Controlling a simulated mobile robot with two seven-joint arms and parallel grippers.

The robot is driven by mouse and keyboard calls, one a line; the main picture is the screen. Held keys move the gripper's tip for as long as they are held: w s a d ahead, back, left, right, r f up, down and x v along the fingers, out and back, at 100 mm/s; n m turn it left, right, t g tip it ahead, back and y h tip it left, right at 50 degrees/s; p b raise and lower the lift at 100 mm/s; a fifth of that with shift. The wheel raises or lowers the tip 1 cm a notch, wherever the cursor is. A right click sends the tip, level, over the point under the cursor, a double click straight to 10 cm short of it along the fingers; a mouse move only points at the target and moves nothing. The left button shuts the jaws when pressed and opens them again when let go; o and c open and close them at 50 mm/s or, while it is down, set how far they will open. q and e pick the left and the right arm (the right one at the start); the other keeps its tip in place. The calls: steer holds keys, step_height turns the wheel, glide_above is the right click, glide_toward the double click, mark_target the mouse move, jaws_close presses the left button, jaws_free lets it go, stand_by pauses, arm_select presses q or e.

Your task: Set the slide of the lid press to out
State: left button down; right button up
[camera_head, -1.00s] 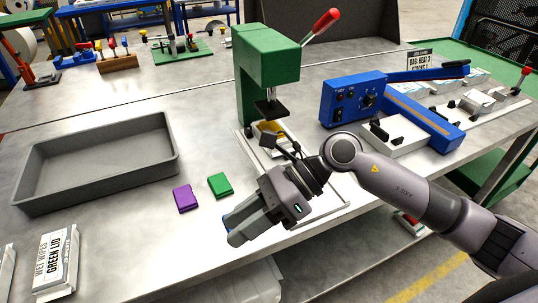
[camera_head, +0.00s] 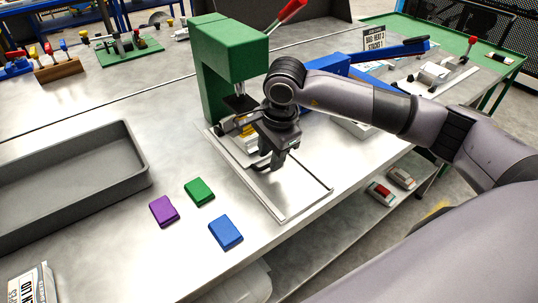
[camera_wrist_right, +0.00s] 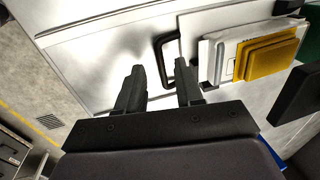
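The lid press (camera_head: 215,75) is a green frame with a red-tipped lever (camera_head: 288,14) angled up. Its slide is the pale plate (camera_wrist_right: 207,62) with a black loop handle (camera_wrist_right: 163,62), carrying a stepped white and yellow piece (camera_wrist_right: 265,58). In the head view the yellow piece sits low beside the press ram, partly hidden by my arm. My right gripper (camera_wrist_right: 161,88) is open, its two fingers pointing at the handle, the bar between or just beyond the tips; contact cannot be told. In the head view this gripper (camera_head: 272,160) is over the guide frame. My left gripper is not in view.
The guide frame (camera_head: 283,212) runs from the press toward the table's front edge, its front part empty. Purple (camera_head: 163,211), green (camera_head: 199,192) and blue (camera_head: 225,232) blocks lie left of it. A grey tray (camera_head: 140,158) is farther left. A blue machine (camera_head: 330,62) stands behind my arm.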

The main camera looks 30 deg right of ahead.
steer(key=shift+w+f, duration=0.15)
steer(key=shift+f, duration=0.7)
jaws_close()
stand_by(0.8)
